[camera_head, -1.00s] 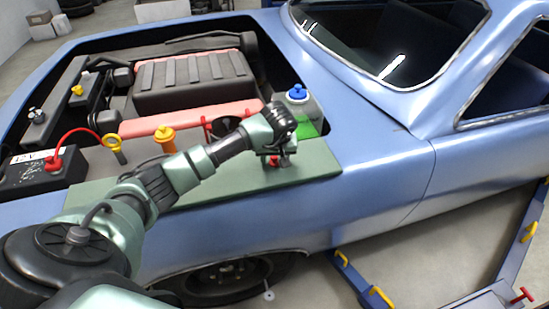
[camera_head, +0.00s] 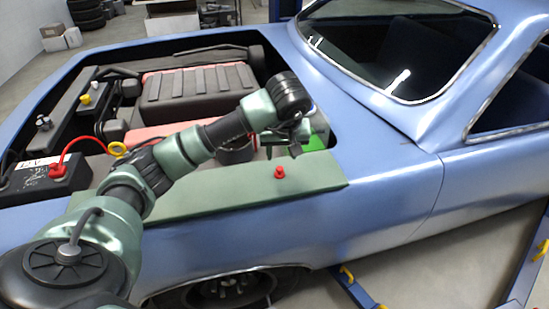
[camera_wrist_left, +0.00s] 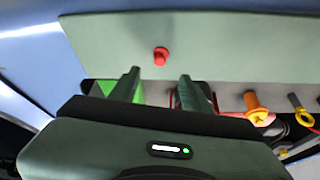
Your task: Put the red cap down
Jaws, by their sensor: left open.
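The red cap (camera_head: 279,173) lies on the green mat (camera_head: 225,193) on the car's fender, near the mat's right end. In the left wrist view the red cap (camera_wrist_left: 160,56) is beyond my fingertips, on the bare mat. My left gripper (camera_head: 296,148) is open and empty, above and behind the cap in the head view, apart from it. Its two fingers show in the left wrist view (camera_wrist_left: 159,82) with a gap between them. My right gripper is not in view.
The engine bay is open behind the mat. A black battery (camera_head: 40,178) with a red cable stands at left. A yellow ring handle (camera_head: 118,149) and an orange cap (camera_wrist_left: 256,106) are near the mat's edge. The mat around the red cap is clear.

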